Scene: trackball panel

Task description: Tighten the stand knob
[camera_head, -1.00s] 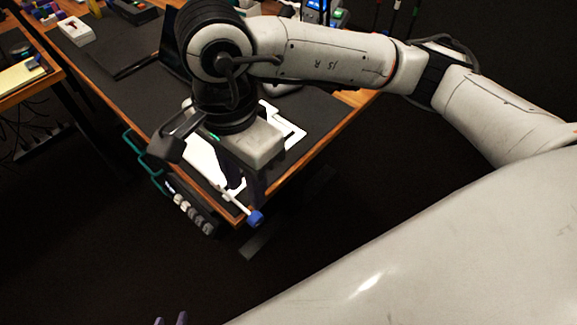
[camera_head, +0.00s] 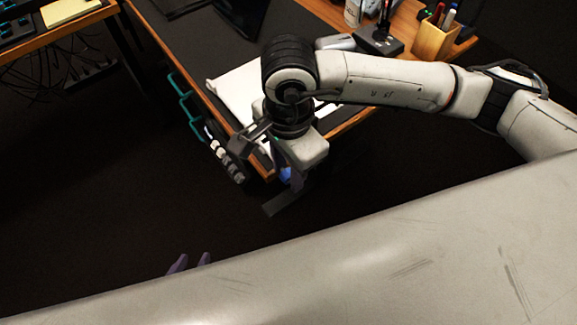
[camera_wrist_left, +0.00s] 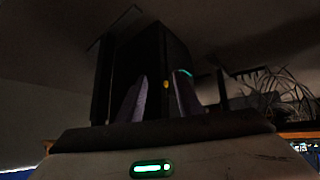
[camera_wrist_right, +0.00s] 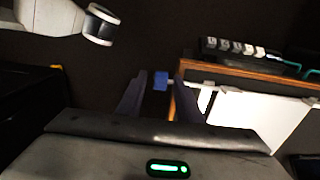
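The blue knob (camera_head: 287,174) is at the near corner of the desk, partly covered by my right gripper (camera_head: 292,178). A white flat piece (camera_head: 238,92) lies on the desk behind, partly hidden by my right arm. My left gripper (camera_head: 188,263) shows only its fingertips at the bottom of the head view, apart and empty, as the left wrist view (camera_wrist_left: 160,98) also shows.
The dark-topped desk (camera_head: 225,50) has a wooden edge. A teal handle (camera_head: 185,100) and a row of grey and white pieces (camera_head: 225,158) are along its left side. A wooden pen holder (camera_head: 435,40) stands at the back right. Dark floor is free at the left.

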